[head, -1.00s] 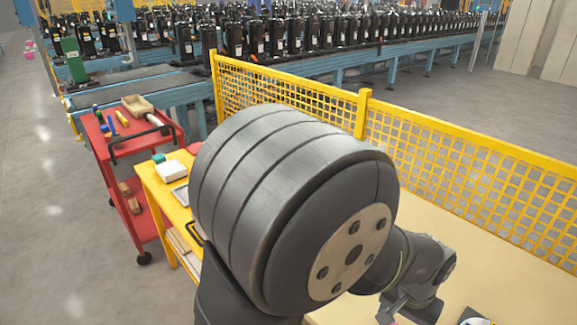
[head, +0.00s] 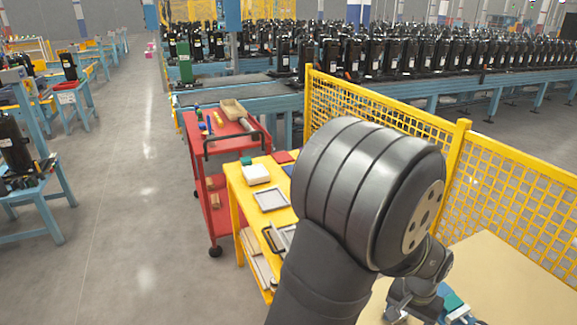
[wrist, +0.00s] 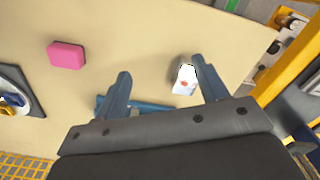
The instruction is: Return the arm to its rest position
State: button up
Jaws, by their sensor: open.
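My gripper (wrist: 167,90) shows in the wrist view with its two blue-grey fingers spread apart. It is open, with nothing held between the fingertips. Beyond the fingers lies a tan tabletop (wrist: 150,40). A small white item with a red mark (wrist: 185,80) lies on it, near the right finger in the picture. A blue bar-like thing (wrist: 140,107) shows partly behind the left finger. In the head view my large dark arm joint fills the middle and hides part of the tan table (head: 500,262). The gripper's fingers are not clear there.
A pink block (wrist: 67,55) and a dark tray (wrist: 18,88) lie on the tabletop. A yellow mesh fence (head: 390,118) stands behind my arm. A yellow cart (head: 238,205) and a red cart (head: 198,145) stand to the left. The floor (head: 120,220) further left is open.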

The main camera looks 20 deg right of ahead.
jog(key=w+a+f+n, duration=0.1)
jog(key=w+a, duration=0.1)
jog(key=w, duration=0.2)
jog(key=w+a+n, duration=0.1)
jog(key=w+a, duration=0.1)
jog(key=w, duration=0.3)
jog(key=w+a+f+n, duration=0.1)
jog(key=w+a, duration=0.1)
jog(key=w, duration=0.3)
jog(key=shift+w+a+f, duration=0.15)
jog(key=shift+w+f, duration=0.05)
jog(key=shift+f, duration=0.15)
jog(key=shift+w+a+f+n, duration=0.1)
jog(key=shift+w+a+n, duration=0.25)
jog(key=shift+w, duration=0.2)
dwell(1.3)
